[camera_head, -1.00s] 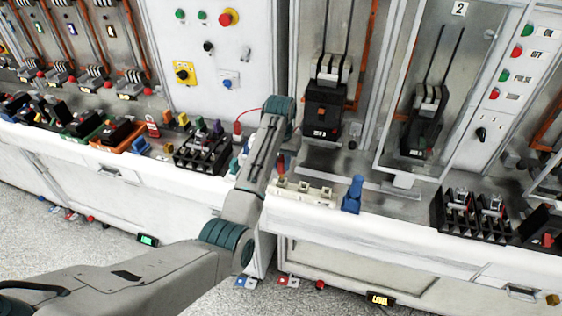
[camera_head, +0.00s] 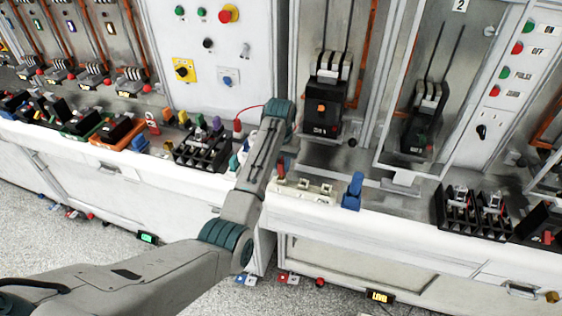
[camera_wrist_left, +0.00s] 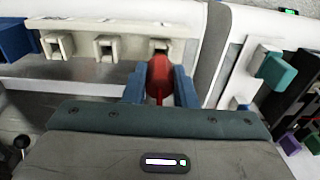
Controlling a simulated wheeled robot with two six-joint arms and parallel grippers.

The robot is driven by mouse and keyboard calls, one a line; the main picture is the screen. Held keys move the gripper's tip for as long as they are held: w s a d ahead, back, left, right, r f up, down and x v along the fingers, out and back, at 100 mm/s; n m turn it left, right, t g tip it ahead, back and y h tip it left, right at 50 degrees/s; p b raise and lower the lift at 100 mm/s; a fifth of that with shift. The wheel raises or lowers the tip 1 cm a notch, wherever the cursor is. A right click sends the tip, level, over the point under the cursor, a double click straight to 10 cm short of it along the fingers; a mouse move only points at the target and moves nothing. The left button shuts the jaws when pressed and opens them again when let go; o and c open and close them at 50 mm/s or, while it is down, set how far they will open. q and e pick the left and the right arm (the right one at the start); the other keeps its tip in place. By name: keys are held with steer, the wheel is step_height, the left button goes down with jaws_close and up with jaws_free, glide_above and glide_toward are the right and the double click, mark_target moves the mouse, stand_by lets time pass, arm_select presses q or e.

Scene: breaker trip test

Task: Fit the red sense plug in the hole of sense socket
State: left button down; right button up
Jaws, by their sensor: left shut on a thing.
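The red sense plug (camera_wrist_left: 159,78) is held between the two blue fingers of my left gripper (camera_wrist_left: 160,88) in the left wrist view. The plug's front end is at the rightmost opening of the cream socket strip (camera_wrist_left: 82,72). I cannot tell whether it is in the hole. In the head view the plug (camera_head: 282,166) shows just right of my left wrist, by the left end of the strip (camera_head: 318,189). My arm hides the fingers there. My right gripper is in neither view.
A blue block (camera_head: 353,191) stands right of the strip on the white ledge. A black terminal block (camera_head: 203,150) is left of my arm, and a red cable (camera_head: 238,122) runs behind my wrist. Breakers (camera_head: 322,105) stand behind the strip.

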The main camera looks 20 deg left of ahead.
arm_select(q)
steer(key=shift+f, duration=1.05)
steer(key=c, duration=1.1)
jaws_free()
steer(key=shift+r, duration=0.1)
